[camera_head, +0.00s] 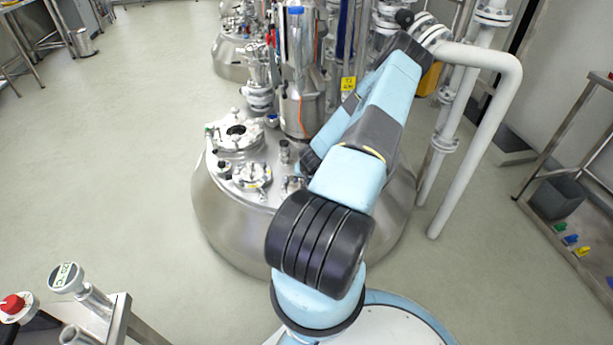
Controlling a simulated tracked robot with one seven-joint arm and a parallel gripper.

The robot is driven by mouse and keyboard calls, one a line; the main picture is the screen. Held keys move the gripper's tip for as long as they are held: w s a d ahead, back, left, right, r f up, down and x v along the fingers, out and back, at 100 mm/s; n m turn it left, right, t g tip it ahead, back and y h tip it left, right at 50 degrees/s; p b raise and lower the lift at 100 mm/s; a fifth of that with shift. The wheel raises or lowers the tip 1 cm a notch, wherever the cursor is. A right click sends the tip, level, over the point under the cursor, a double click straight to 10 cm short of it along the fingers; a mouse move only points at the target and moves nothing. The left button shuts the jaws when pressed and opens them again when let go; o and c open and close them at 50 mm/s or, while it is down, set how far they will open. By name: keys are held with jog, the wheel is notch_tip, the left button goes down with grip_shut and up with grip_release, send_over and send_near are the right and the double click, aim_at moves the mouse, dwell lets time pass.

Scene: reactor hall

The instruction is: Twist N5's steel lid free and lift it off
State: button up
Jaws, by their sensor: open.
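A large steel reactor vessel (232,222) stands in front of me, with several nozzles and fittings on its domed top. A round flanged port with a dark centre (236,131) is at the top's back left. A smaller clamped round fitting (252,176) sits nearer to me, and a short upright steel nozzle (284,150) stands to its right. No N5 marking can be read, so I cannot tell which fitting carries that lid. My arm reaches over the vessel's right side and hides part of its top. My gripper does not show; the arm covers that area.
A tall steel column (298,105) with pipes rises from the vessel's back. White pipes (490,125) run down on the right. A bench frame with a dark bin (557,198) is at far right. A metal stand with a gauge (66,278) is at lower left. The left floor is clear.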

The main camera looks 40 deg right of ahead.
jog(key=shift+x, duration=2.15)
grip_shut()
jog(key=m, duration=0.1)
jog(key=m+h, duration=0.1)
jog(key=m, duration=0.1)
jog(key=shift+w+a+m+g, duration=0.25)
jog(key=shift+m+g, duration=0.05)
jog(key=shift+m+h, duration=0.4)
jog(key=shift+m, duration=0.2)
jog(key=shift+r, duration=0.1)
jog(key=shift+r, duration=3.7)
